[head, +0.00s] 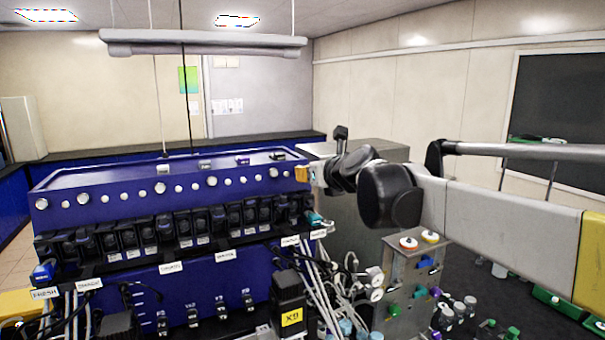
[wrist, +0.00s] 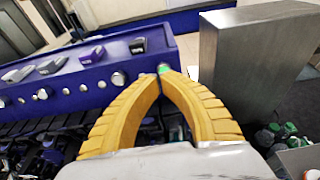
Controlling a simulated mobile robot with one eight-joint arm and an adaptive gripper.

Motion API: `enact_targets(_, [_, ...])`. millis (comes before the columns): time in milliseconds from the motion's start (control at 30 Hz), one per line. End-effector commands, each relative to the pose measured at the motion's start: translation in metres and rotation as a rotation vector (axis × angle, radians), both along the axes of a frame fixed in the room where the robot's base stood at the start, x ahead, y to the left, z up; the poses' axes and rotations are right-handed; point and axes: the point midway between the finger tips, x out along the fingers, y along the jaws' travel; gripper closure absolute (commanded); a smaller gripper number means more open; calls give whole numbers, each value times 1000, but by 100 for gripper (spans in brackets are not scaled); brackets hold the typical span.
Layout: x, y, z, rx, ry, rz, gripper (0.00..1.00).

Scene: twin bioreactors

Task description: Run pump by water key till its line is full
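My gripper (head: 302,174) is at the right end of the blue pump console (head: 140,185). In the wrist view its two yellow fingers (wrist: 158,75) curve together at the tips and look shut. A small green spot (wrist: 163,68) shows right at the tips; I cannot tell whether they touch it. A row of black pump units (head: 200,222) with small white labels runs along the console front, below round pale knobs (head: 160,188). The labels are too small to read, so I cannot tell which key is the water key. The fill of the lines cannot be made out.
White tubes and cables (head: 325,275) hang in a tangle below the console's right end. A metal panel (head: 405,275) with knobs stands right of them. A grey cabinet (wrist: 255,70) stands close right of my gripper. Small items lie on the console top.

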Motion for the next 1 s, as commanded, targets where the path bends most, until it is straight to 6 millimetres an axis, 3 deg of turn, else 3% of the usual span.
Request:
enact_targets(367, [0,0,0,0,0,0,100])
enact_targets(1000, [17,7,-5,-1,0,0,100])
